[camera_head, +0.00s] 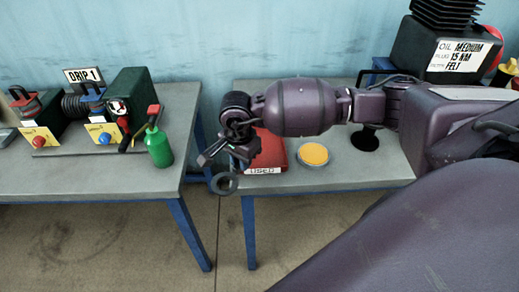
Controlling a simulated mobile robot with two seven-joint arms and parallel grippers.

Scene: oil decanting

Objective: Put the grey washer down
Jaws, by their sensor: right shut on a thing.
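The grey washer (224,183) is a dark grey ring. My right gripper (222,164) is shut on it and holds it out in front of the right-hand table's front left corner. A red box or tray (272,150) labelled "USED" sits on that table just right of the gripper, partly hidden behind my right arm. Whether the washer touches anything besides the gripper cannot be told. My left gripper is not in view.
A dish of orange-yellow stuff (313,154) stands right of the red box. The left table (100,179) holds a green oil can (158,147), tools and machines. A gap separates the tables. A black machine (440,45) labelled "OIL MEDIUM" stands at the back right.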

